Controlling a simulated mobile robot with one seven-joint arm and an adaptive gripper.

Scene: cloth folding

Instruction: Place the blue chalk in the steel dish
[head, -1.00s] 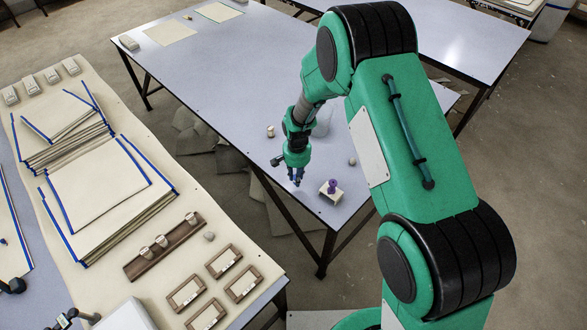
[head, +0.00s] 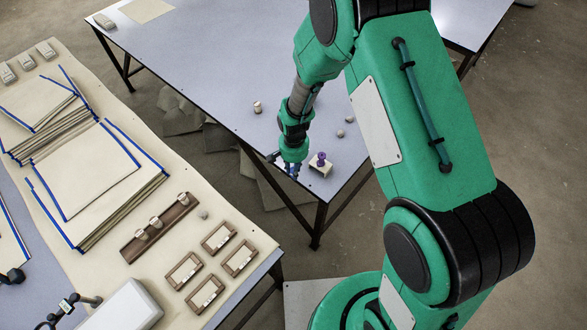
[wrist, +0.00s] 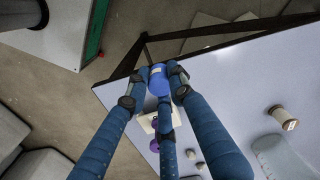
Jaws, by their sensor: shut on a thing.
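My gripper (head: 292,172) is low near the near corner of the blue-grey table (head: 225,70). In the wrist view its blue fingers (wrist: 158,75) are shut on a small blue piece, the blue chalk (wrist: 157,80), held at the fingertips. In the head view the chalk is too small to tell from the blue fingers. The tips look close to the table's edge in the wrist view; their height above it is unclear. I cannot make out a steel dish in either view.
A cream block with a purple knob (head: 320,162) stands right of my gripper. Small grey balls (head: 340,133) and a spool (head: 257,107) stand farther back. A translucent vessel (wrist: 282,158) shows in the wrist view. The left table (head: 130,262) holds boards, frames and a rack.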

